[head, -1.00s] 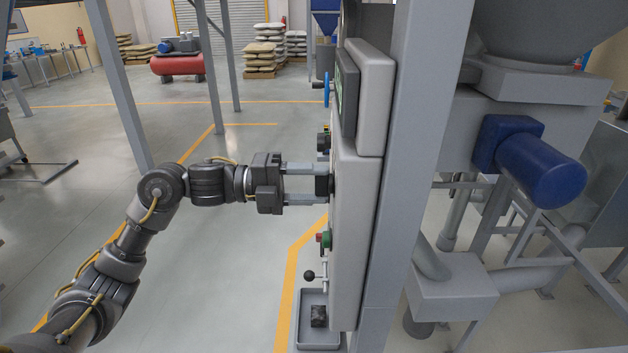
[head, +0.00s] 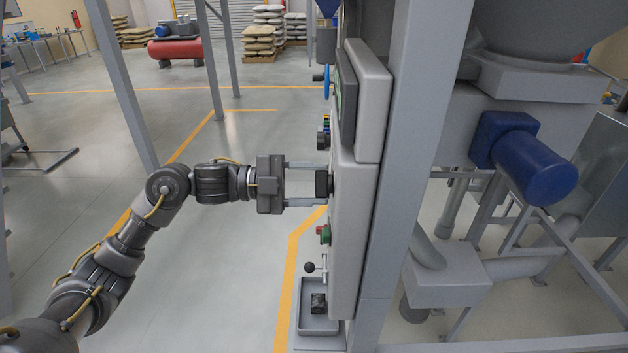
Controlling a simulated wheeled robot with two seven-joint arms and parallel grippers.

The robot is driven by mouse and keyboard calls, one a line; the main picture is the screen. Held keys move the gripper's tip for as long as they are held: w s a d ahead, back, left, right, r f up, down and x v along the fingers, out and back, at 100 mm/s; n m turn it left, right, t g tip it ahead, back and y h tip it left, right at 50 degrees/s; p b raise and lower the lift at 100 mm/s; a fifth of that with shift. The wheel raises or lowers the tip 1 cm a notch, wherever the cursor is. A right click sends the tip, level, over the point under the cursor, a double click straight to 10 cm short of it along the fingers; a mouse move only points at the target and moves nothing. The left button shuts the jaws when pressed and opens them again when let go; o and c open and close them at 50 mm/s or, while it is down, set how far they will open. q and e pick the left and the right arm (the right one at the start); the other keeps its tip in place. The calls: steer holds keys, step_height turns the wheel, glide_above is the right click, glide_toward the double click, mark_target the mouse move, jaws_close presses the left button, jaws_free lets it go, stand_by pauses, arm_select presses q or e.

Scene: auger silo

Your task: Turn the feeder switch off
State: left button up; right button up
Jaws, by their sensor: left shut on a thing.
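The feeder switch (head: 322,183) shows as a black knob on the left-facing front of the grey control cabinet (head: 352,230). I see it from the side, so its pointer and labels are hidden. My left gripper (head: 323,184) comes in level from the left. Its two pale fingers lie above and below the knob, and it is shut on it. My right gripper is not in view.
A grey post (head: 405,170) stands right of the cabinet. Floor at left is open.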

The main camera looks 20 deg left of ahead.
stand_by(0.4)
arm_select(q)
steer(key=o, duration=1)
steer(key=shift+a, duration=0.15)
steer(key=b+v, duration=0.5)
steer(key=v, duration=0.5)
steer(key=shift+s+a, duration=0.1)
steer(key=shift+a, duration=0.2)
